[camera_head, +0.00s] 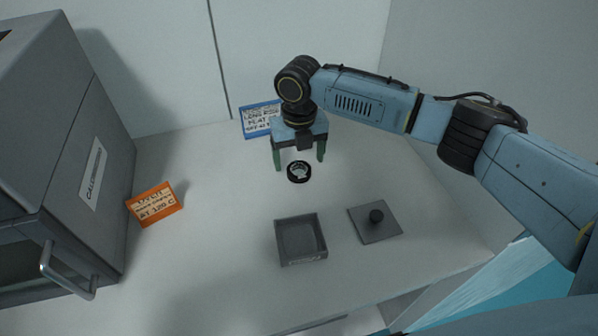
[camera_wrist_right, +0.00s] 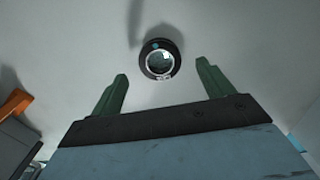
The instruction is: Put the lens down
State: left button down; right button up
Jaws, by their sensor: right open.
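The lens (camera_head: 299,172) is a small black ring with a glassy centre, on the white table in front of the blue sign. It also shows in the right wrist view (camera_wrist_right: 160,53), just beyond and between the fingertips, touching neither finger. My right gripper (camera_head: 300,165) is open, its two green fingers pointing down, spread wider than the lens. It also shows in the right wrist view (camera_wrist_right: 162,80) with nothing between its fingers. My left gripper is not in view.
A grey open tray (camera_head: 322,236) and a flat grey lid with a knob (camera_head: 376,216) lie nearer the front edge. A grey oven-like box (camera_head: 105,150) with a handle stands at left, beside an orange sign (camera_head: 154,204). A blue sign (camera_head: 258,119) stands behind my right gripper.

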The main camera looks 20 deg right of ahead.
aim_at(299, 169)
jog(key=shift+w+f, duration=0.1)
jog(key=shift+f, duration=1.55)
jog(key=shift+c, duration=0.3)
